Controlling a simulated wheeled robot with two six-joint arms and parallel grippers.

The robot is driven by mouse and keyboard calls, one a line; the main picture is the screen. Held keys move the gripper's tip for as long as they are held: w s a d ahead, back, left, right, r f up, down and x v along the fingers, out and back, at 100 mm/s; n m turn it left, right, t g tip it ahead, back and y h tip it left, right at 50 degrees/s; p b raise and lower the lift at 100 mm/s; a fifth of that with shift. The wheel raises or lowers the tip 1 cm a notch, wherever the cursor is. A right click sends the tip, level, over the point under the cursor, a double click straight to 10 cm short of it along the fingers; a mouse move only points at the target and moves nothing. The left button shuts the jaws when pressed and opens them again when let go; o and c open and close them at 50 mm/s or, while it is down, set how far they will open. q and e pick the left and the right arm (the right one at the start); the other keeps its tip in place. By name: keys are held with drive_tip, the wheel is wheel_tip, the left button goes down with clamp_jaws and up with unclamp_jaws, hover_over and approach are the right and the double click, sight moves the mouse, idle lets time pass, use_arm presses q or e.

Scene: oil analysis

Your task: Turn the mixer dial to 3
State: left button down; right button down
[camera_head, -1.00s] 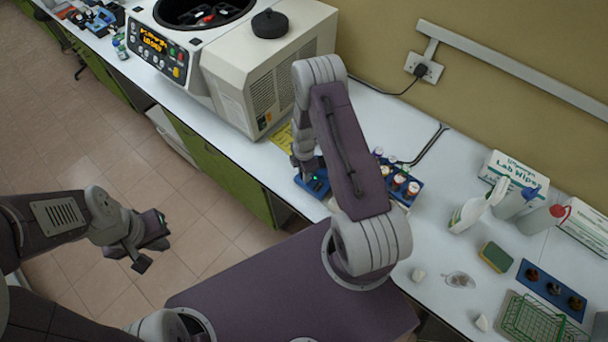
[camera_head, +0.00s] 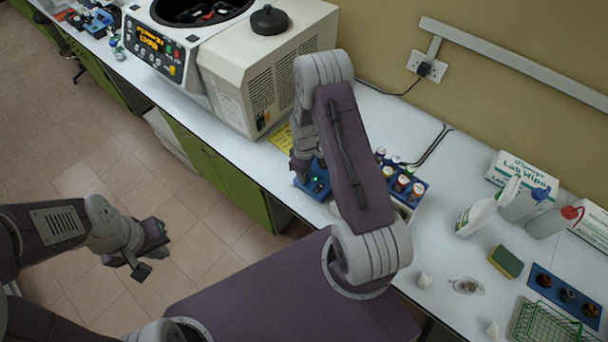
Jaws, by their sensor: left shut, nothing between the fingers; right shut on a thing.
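A small blue device with green lights (camera_head: 318,185), which looks like the mixer, sits near the front edge of the white bench. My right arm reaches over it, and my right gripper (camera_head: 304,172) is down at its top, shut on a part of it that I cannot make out. The dial and its numbers are hidden by the gripper or too small to read. My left gripper (camera_head: 143,257) is shut and empty, over the floor in front of the bench, far from the device.
A blue rack with several capped vials (camera_head: 404,187) stands just right of the device, partly behind my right arm. A large centrifuge (camera_head: 270,75) stands to the left. A bottle (camera_head: 478,216), a sponge (camera_head: 506,261) and a green wire basket (camera_head: 540,322) are at the right.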

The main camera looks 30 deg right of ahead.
drive_tip(key=m+b, duration=0.1)
drive_tip(key=m, duration=0.3)
drive_tip(key=shift+m+b, duration=0.4)
drive_tip(key=shift+m, duration=1.8)
drive_tip(key=c, duration=1.1)
unclamp_jaws()
drive_tip(key=shift+c, duration=0.2)
